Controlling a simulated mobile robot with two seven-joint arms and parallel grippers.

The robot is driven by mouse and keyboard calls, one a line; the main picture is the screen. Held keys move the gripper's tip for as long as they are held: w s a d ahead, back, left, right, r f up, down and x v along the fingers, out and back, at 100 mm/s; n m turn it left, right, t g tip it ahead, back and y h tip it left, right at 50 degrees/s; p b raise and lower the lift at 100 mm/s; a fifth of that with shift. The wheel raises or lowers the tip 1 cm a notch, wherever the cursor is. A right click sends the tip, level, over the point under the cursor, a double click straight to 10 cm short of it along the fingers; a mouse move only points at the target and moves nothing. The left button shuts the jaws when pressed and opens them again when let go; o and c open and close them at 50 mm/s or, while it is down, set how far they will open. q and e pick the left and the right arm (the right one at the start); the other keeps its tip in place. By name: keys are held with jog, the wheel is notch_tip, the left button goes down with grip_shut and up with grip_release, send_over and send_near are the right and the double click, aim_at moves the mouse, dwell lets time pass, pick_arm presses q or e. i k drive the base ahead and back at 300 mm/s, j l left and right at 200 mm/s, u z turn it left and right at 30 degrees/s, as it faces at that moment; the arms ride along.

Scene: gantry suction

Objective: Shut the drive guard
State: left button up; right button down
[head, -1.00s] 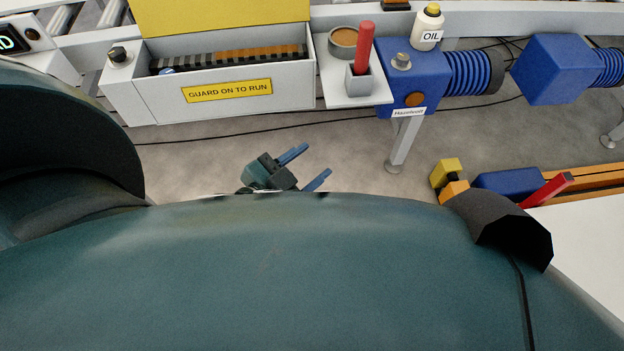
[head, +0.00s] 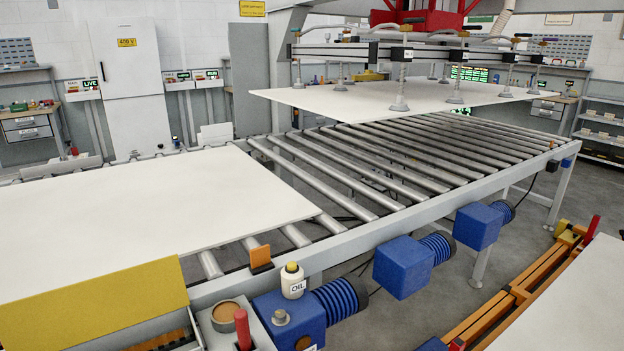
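The drive guard's yellow lid (head: 95,308) stands raised at the bottom left, beside the roller conveyor. Below it shows a small part of the open drive box, with an orange and dark chain (head: 168,343) inside. The rest of the box is cut off by the bottom edge. Neither of my grippers is in view.
A shelf with a cup (head: 226,313) and a red handle (head: 242,330) adjoins the box. An oil bottle (head: 293,282) stands on a blue motor (head: 285,318). White sheets lie on the conveyor (head: 150,215) and hang under the suction gantry (head: 400,98).

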aim_at(60, 318)
jog(key=u, duration=1.5)
